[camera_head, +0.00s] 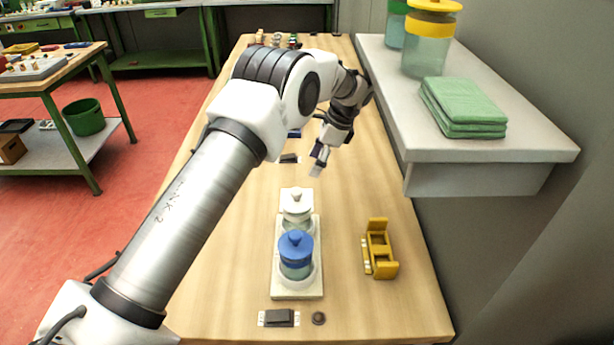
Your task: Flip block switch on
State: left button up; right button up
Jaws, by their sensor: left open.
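A small dark wedge-like block on a pale plate (279,318) lies near the table's front edge; it looks like a block switch, but I cannot tell its on or off position. A similar dark piece (289,158) lies farther back, beside my left gripper. My left gripper (318,160) hangs above the middle of the table, fingers pointing down, open and apparently empty. It is well behind the front block and touches nothing that I can see. My right gripper is not in view.
A white tray (284,291) holds a blue-lidded jar (296,256) and a white-lidded jar (297,208). A yellow holder (379,250) stands right of it. A round brown knob (318,318) lies in front. A raised shelf (480,150) with green cloths (463,105) borders the right.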

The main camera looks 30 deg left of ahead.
aim_at(278, 316)
jog(key=k+l, duration=1.2)
jog(key=k, duration=0.1)
